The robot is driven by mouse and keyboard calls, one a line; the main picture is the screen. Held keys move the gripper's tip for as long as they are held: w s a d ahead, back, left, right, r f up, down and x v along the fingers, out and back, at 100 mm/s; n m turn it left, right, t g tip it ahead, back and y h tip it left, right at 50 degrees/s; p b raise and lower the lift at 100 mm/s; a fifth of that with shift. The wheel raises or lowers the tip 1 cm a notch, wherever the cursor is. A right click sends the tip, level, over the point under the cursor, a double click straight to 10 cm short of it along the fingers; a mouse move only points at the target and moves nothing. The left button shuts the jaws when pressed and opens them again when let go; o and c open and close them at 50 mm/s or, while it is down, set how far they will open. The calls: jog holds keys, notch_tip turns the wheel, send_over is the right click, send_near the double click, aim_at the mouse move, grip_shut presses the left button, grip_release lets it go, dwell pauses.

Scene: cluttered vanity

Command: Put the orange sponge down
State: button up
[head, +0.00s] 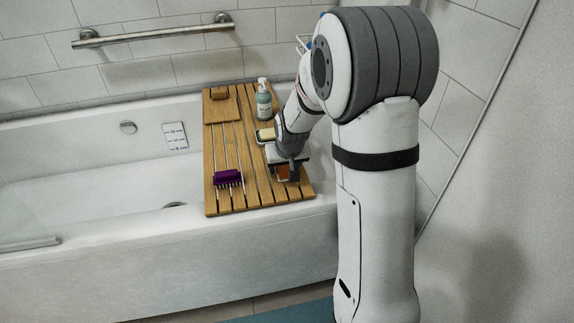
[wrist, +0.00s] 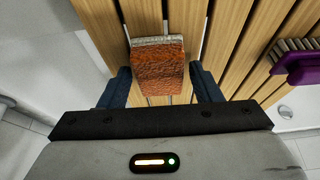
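The orange sponge (wrist: 158,72) has a rough orange face and a pale grey layer along its far edge. It is between the two dark fingers of my gripper (wrist: 160,85), which look shut on its sides. In the head view, my gripper (head: 284,168) points down low over the near right part of the wooden bath board. The orange sponge (head: 283,173) shows there as a small orange patch, partly hidden by my gripper. Whether its underside touches the board cannot be told.
The slatted wooden board (head: 211,190) lies across the white bathtub (head: 90,205). A purple brush (head: 228,178) lies to the left of my gripper. Bare slats lie between the brush and my gripper.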

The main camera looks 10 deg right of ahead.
jog(key=shift+o, duration=0.7)
jog(key=shift+r, duration=0.1)
jog(key=shift+r, duration=0.25)
jog(key=p+v, duration=0.4)
jog(key=v, duration=0.7)
jog(key=s+r+g, duration=0.2)
jog(key=s+g, duration=0.1)
jog(key=s, duration=2)
jog(key=shift+s+d+r, duration=0.15)
jog(key=shift+r, duration=0.2)
